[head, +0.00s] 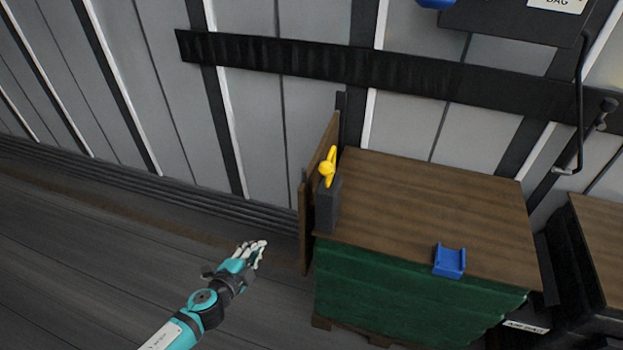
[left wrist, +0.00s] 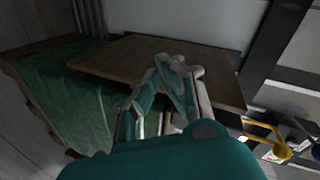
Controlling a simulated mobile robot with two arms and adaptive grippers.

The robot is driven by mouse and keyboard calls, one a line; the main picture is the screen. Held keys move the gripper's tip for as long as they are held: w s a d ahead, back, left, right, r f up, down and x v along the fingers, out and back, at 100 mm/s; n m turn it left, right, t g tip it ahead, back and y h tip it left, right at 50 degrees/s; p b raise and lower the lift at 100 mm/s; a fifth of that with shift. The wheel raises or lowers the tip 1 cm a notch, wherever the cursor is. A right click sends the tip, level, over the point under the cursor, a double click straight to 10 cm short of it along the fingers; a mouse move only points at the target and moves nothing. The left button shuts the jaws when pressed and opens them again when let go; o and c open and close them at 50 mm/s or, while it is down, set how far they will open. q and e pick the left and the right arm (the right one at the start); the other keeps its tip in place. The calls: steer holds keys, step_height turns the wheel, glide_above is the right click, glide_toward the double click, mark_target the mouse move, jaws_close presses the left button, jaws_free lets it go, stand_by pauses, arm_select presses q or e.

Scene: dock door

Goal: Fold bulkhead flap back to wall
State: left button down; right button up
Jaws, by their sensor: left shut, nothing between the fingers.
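A thin brown upright panel (head: 304,222), which looks like the bulkhead flap, stands edge-on at the left end of a wood-topped bench. A dark grey block (head: 327,208) with a yellow handle (head: 327,168) sits between the panel and the bench top. My left gripper (head: 260,249) is shut and empty, left of the panel and apart from it, above the floor. In the left wrist view its closed fingers (left wrist: 178,66) show in front of the wooden top. A yellow part (left wrist: 265,145) shows at lower right there. My right gripper is out of view.
The bench top (head: 430,205) has a green-covered front (head: 405,300) and a blue holder (head: 449,261) near its front edge. A black rail (head: 300,58) runs along the ribbed wall. A dark box hangs at upper right. The floor at left is clear.

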arm_select(q)
steer(key=d+r+m+t+h, duration=0.1)
steer(key=d+r+m+h, duration=0.25)
steer(key=r, duration=0.55)
steer(key=d+r+m+h, duration=0.2)
steer(key=d+r+m, duration=0.25)
steer(key=r, duration=0.45)
steer(key=x, duration=1)
steer(key=shift+d+p, duration=0.25)
steer(key=shift+p, duration=0.15)
steer(key=shift+s+r, duration=0.1)
steer(key=shift+s, duration=0.05)
